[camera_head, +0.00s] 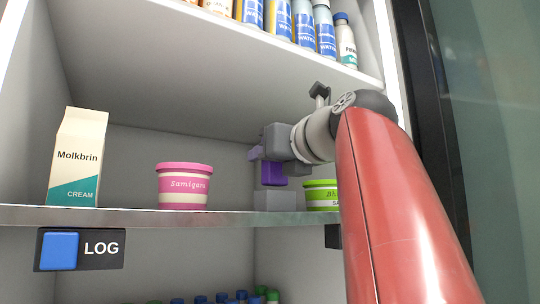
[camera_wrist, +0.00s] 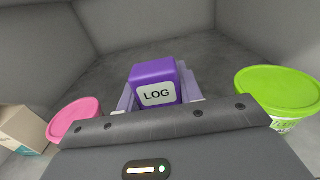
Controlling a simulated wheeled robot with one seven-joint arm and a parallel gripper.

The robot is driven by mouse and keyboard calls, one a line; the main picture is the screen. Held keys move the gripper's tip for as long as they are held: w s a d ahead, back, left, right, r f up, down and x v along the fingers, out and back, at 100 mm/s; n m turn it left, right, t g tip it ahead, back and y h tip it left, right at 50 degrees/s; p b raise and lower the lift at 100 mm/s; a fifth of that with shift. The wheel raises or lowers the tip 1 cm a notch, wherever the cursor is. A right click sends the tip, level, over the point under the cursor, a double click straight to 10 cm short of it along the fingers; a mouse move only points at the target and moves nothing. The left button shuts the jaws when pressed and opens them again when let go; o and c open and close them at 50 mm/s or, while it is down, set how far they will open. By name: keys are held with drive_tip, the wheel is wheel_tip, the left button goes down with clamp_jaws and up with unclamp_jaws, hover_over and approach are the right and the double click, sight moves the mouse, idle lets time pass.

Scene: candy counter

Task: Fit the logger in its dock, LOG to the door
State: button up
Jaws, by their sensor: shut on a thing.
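A dark plate with a blue square and the word LOG (camera_head: 80,249) is on the shelf's front edge at the left. I cannot tell which part is the dock.
A pink Samigara tub (camera_head: 184,186) and a Molkbrin cream carton (camera_head: 77,158) stand to the left on the shelf. A green-lidded tub (camera_head: 321,194) is close on the right, partly behind my arm. Bottles (camera_head: 303,24) line the shelf above. Shelf between pink tub and grey block is clear.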

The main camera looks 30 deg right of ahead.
sight(279, 174)
drive_tip(key=shift+f+b, duration=0.65)
drive_tip(key=shift+f, duration=0.7)
idle(0.9)
drive_tip(key=shift+f, duration=0.65)
idle(2.3)
drive_tip(key=o, duration=0.8)
drive_tip(key=shift+r+p, duration=0.15)
drive_tip(key=shift+p, duration=0.2)
drive_tip(key=shift+r+p, duration=0.95)
drive_tip(key=shift+p, duration=0.2)
drive_tip(key=o, duration=0.5)
